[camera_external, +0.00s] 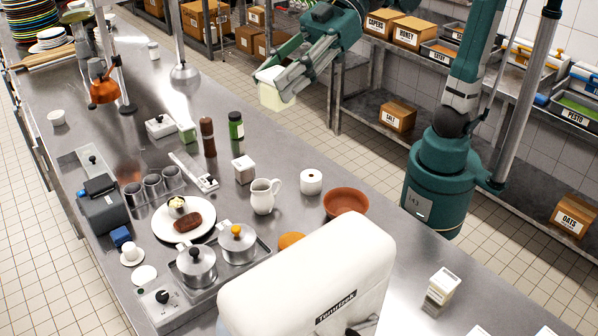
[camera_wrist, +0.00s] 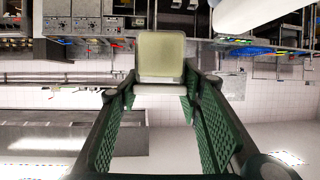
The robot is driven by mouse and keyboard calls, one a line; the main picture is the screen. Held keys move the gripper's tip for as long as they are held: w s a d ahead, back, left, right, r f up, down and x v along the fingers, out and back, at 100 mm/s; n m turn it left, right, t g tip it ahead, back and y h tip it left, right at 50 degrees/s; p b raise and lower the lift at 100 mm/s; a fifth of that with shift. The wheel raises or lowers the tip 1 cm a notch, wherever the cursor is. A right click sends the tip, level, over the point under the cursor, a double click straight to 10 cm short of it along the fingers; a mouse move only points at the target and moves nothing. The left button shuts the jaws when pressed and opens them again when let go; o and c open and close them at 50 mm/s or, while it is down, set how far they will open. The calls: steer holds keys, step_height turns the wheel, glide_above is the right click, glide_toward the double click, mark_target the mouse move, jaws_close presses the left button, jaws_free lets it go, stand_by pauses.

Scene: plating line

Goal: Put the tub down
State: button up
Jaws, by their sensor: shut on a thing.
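A pale cream tub (camera_external: 274,96) hangs in the air at the top middle of the outside view. My gripper (camera_external: 279,77) is shut on it, with the fingers on its upper part. In the wrist view the tub (camera_wrist: 160,56) sits at the far end of the fingers, between the tips of my gripper (camera_wrist: 160,84). In the outside view the tub appears beyond the far long edge of the steel counter (camera_external: 330,270). Its contents cannot be seen.
Near that edge stand a green bottle (camera_external: 236,126), a pepper mill (camera_external: 208,136), a white jug (camera_external: 264,196) and a terracotta bowl (camera_external: 346,201). A plate of food (camera_external: 162,226) and pots (camera_external: 197,265) stand closer. A shelf rack (camera_external: 362,106) with boxes is behind.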

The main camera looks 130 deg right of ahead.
steer(key=s+a+f+n+g+y, duration=0.15)
steer(key=a+n+y, duration=0.25)
steer(key=a, duration=0.5)
steer(key=s+a+f+n+g+y, duration=0.1)
steer(key=a+f+n+g+y, duration=0.25)
steer(key=a, duration=0.55)
steer(key=s+a+r+n+g+y+p, duration=0.1)
steer(key=s+a+r+n+g+y, duration=0.1)
steer(key=s+a+r+n+g, duration=0.4)
steer(key=s+a+r+n+g+y, duration=0.1)
steer(key=a+r+n+g+y, duration=0.15)
steer(key=a, duration=0.45)
step_height(320, 180, down, 42)
steer(key=shift+a+r+n, duration=0.15)
steer(key=shift+n, duration=0.25)
steer(key=shift+s, duration=0.1)
step_height(320, 180, down, 6)
steer(key=b, duration=0.1)
